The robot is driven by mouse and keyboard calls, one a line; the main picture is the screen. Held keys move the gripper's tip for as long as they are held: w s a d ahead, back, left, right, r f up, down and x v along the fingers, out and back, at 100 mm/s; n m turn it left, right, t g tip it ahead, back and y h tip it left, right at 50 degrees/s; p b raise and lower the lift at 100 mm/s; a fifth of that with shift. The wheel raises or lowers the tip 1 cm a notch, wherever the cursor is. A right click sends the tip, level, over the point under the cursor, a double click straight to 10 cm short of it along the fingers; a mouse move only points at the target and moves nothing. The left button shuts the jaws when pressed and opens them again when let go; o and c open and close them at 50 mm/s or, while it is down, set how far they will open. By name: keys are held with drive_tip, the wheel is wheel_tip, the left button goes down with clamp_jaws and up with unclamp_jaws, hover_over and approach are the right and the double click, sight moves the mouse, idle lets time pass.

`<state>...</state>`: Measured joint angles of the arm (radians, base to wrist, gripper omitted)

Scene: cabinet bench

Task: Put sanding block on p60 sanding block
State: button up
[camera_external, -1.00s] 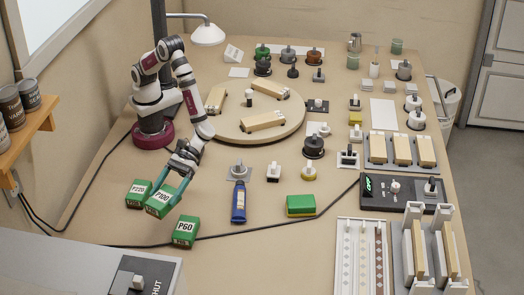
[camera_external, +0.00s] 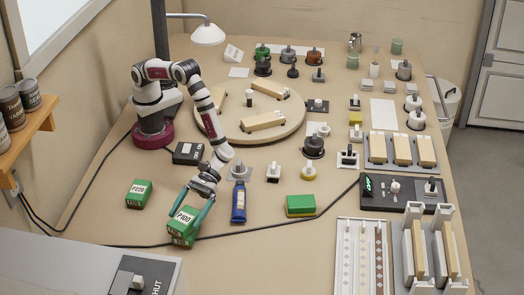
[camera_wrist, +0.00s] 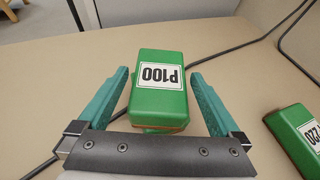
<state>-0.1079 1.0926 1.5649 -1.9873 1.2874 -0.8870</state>
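The green P100 sanding block (camera_external: 185,217) sits on top of the green P60 sanding block (camera_external: 180,239), which is mostly covered and has its label hidden. My gripper (camera_external: 193,208) is around the P100 block, one teal finger on each side. In the wrist view the P100 block (camera_wrist: 158,95) lies between my gripper's fingertips (camera_wrist: 160,73), with narrow gaps showing along both sides, so the fingers look open. The P220 sanding block (camera_external: 139,193) stands apart on the bench to the left; part of it shows in the wrist view (camera_wrist: 300,138).
A dark box (camera_external: 188,153) stands behind my gripper. Bench at front centre is clear.

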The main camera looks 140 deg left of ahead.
drive_tip(key=shift+a+r, duration=0.3)
drive_tip(key=v, duration=1.1)
drive_tip(key=s+d+r+m+g+y, duration=0.1)
drive_tip(key=s+r+m+g+y, duration=0.3)
drive_tip(key=s+m, duration=0.6)
drive_tip(key=s+d+r+m+g+y, duration=0.1)
drive_tip(key=s+r+m+g+y, duration=0.15)
drive_tip(key=s+r+m, duration=0.75)
drive_tip(key=s+a+f+m+y, duration=0.1)
drive_tip(key=s+a+m+y, duration=0.3)
drive_tip(key=s, duration=0.3)
drive_tip(key=s+a+f+m+t+y, duration=0.1)
drive_tip(key=s+a+m+y, duration=0.2)
drive_tip(key=s+a, duration=0.3)
drive_tip(key=shift+s+m+y, duration=0.35)
drive_tip(key=shift+s+m, duration=0.25)
drive_tip(key=shift+s, duration=0.3)
